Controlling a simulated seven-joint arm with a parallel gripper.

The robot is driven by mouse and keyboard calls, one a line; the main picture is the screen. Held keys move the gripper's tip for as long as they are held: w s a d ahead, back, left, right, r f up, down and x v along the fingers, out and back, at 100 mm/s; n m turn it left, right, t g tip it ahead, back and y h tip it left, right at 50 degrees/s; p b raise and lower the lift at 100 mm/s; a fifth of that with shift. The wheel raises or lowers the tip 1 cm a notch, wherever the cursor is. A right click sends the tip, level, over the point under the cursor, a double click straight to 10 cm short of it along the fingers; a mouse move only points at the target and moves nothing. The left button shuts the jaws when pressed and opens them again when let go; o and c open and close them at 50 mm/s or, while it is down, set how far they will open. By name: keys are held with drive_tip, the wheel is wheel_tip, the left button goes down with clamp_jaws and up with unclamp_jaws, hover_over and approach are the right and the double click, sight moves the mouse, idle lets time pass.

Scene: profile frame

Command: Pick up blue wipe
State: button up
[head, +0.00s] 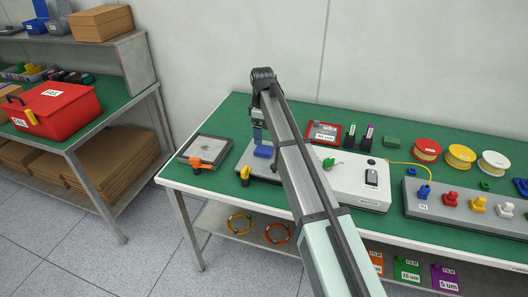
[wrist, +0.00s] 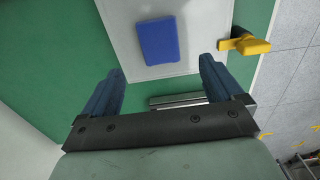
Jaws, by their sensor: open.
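The blue wipe (head: 263,152) is a small blue block lying on a grey plate (head: 247,163) on the green table. In the wrist view the wipe (wrist: 158,41) lies on the pale plate (wrist: 190,62), ahead of the space between the fingers and apart from them. My gripper (wrist: 162,78) is open and empty, with its two dark blue fingers wide apart. In the head view my gripper (head: 258,134) hangs just behind the wipe, partly hidden by my arm.
A yellow clamp (head: 245,174) is at the plate's edge; it shows near the right finger in the wrist view (wrist: 248,43). A framed plate with an orange clamp (head: 197,165) lies to the left. A white device (head: 352,178) stands to the right.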

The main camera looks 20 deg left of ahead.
sight(264, 149)
drive_tip(key=shift+d+f, duration=0.15)
drive_tip(key=shift+f, duration=1.7)
drive_tip(key=shift+d+f, duration=0.1)
drive_tip(key=shift+f, duration=1.75)
drive_tip(key=shift+c, duration=0.2)
drive_tip(key=c, duration=1.2)
wheel_tip(264, 149, up, 10)
drive_tip(key=shift+r, duration=0.1)
